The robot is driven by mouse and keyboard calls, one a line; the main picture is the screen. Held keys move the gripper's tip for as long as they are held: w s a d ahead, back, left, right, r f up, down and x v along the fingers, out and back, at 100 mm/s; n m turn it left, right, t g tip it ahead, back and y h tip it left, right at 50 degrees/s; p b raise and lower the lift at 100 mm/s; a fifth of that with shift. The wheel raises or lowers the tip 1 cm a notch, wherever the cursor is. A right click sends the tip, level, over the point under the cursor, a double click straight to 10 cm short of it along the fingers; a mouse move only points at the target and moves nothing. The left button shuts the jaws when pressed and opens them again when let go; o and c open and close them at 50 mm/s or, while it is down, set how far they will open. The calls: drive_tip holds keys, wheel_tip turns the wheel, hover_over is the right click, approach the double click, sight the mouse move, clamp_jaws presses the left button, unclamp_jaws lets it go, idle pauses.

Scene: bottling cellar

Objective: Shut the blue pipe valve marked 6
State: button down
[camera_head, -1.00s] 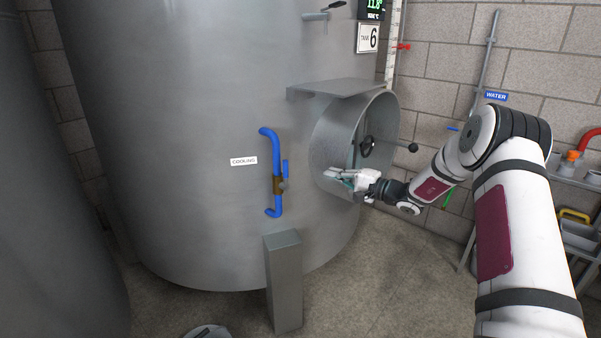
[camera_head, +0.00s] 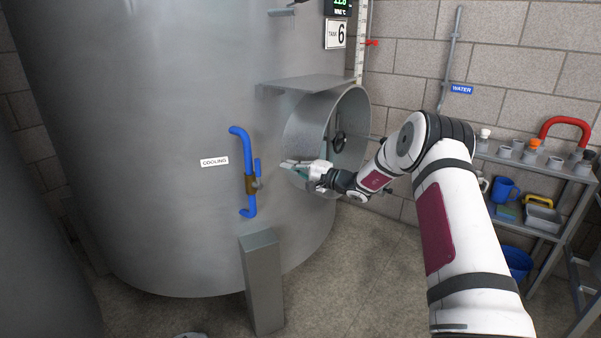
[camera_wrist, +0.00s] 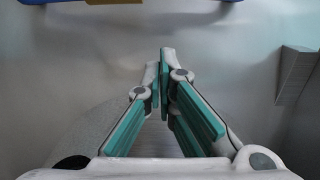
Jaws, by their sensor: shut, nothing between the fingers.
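The blue cooling pipe (camera_head: 247,150) runs down the side of the grey tank. Its brass valve body (camera_head: 251,185) carries a short blue lever (camera_head: 257,168) that stands upright, along the pipe. The tank's plate (camera_head: 336,34) reads TANK 6. My gripper (camera_head: 285,165) is shut and empty, a short way right of the lever and apart from it, in front of the round manway. In the wrist view my fingertips (camera_wrist: 165,60) are together, with a blue strip of pipe (camera_wrist: 85,3) at the top edge.
The open manway (camera_head: 355,120) is behind my gripper, with a flat metal shelf (camera_head: 308,84) above it. A grey post (camera_head: 262,280) stands below the valve. A rack (camera_head: 540,172) with bottles and tubs is at the right. The floor between is clear.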

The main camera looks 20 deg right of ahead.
sight(256, 173)
drive_tip(key=shift+w+a, duration=0.2)
drive_tip(key=shift+a, duration=1.2)
drive_tip(key=shift+w+a, duration=0.15)
drive_tip(key=shift+a, duration=1.25)
drive_tip(key=shift+s+a+r+n+b, duration=0.25)
drive_tip(key=shift+n+b, duration=0.55)
drive_tip(key=shift+b, duration=0.4)
